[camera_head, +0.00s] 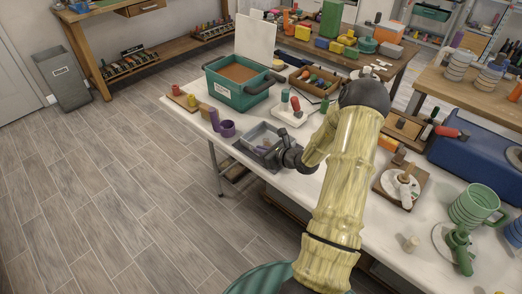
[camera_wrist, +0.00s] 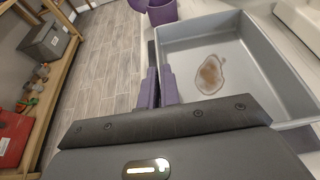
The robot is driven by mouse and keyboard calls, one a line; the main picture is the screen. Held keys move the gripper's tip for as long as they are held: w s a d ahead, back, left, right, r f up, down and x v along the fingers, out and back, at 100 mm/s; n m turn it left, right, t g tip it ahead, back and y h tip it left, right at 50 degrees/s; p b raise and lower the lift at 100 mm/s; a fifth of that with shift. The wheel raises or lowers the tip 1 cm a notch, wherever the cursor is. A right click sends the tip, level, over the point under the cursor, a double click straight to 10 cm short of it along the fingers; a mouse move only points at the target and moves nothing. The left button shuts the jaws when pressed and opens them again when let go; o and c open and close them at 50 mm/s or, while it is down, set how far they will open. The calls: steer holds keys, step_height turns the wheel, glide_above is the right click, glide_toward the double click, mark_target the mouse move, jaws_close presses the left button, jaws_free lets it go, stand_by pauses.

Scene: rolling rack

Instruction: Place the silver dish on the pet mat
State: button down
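A grey, straight-sided rectangular dish (camera_head: 251,146), the likeliest silver dish, sits near the left edge of the white table. In the wrist view the dish (camera_wrist: 258,62) has a brown stain on its bottom. My gripper (camera_head: 272,155) is at the dish's near side. The exact contact is partly hidden. I cannot pick out a pet mat with certainty.
A purple mug (camera_head: 228,129) stands left of the dish, and a teal bin (camera_head: 226,90) is behind. A white block with colored pegs (camera_head: 290,117) is close behind the dish. A brown board (camera_head: 390,182) and a green mug (camera_head: 470,207) are at right. Open floor lies left.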

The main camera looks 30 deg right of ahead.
steer(key=shift+f, duration=0.15)
steer(key=c, duration=1.6)
jaws_free()
steer(key=shift+r, duration=0.2)
steer(key=v, duration=1.2)
